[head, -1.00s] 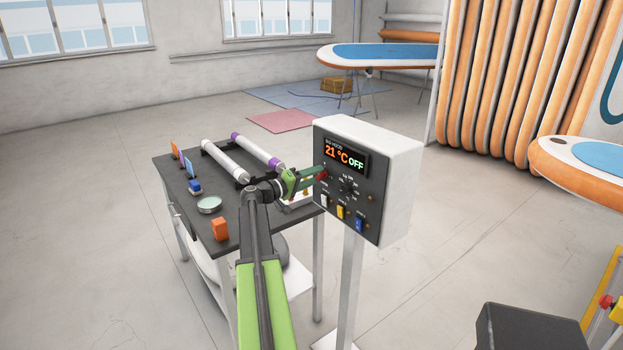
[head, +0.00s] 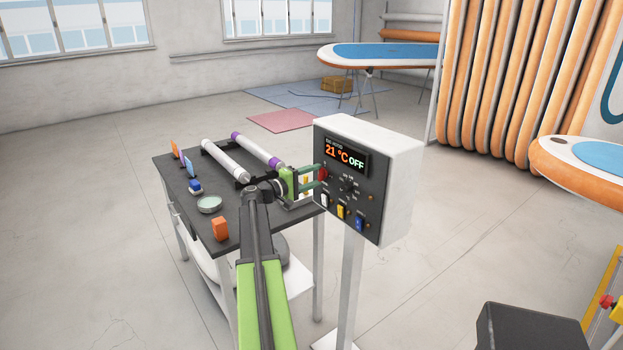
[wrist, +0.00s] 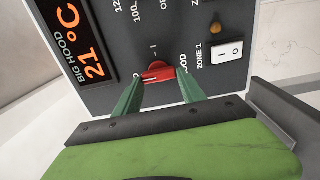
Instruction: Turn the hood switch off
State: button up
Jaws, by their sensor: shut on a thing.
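The hood switch is a red knob (head: 323,174) on the dark front of the white control box (head: 397,165). In the wrist view the red knob (wrist: 158,71) sits between my two green fingertips, beside the partly covered word HOOD. An I mark shows just above it. My gripper (head: 317,178) reaches the panel from the left, and its fingers (wrist: 161,80) are shut on the knob. The fingers hide part of the markings around it. The display (head: 345,157) reads 21 °C and OFF.
White, yellow and blue switches (head: 341,212) line the panel's lower part, with a black dial (head: 348,187) above. A dark table (head: 218,237) with rollers and small items stands left of the box. A black box (head: 530,335) is at the lower right. Open floor lies beyond.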

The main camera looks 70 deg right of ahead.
jog(key=shift+d+r, duration=0.1)
jog(key=o, duration=1.3)
jog(key=shift+o, duration=0.3)
jog(key=v, duration=1.7)
jog(key=shift+a, duration=0.25)
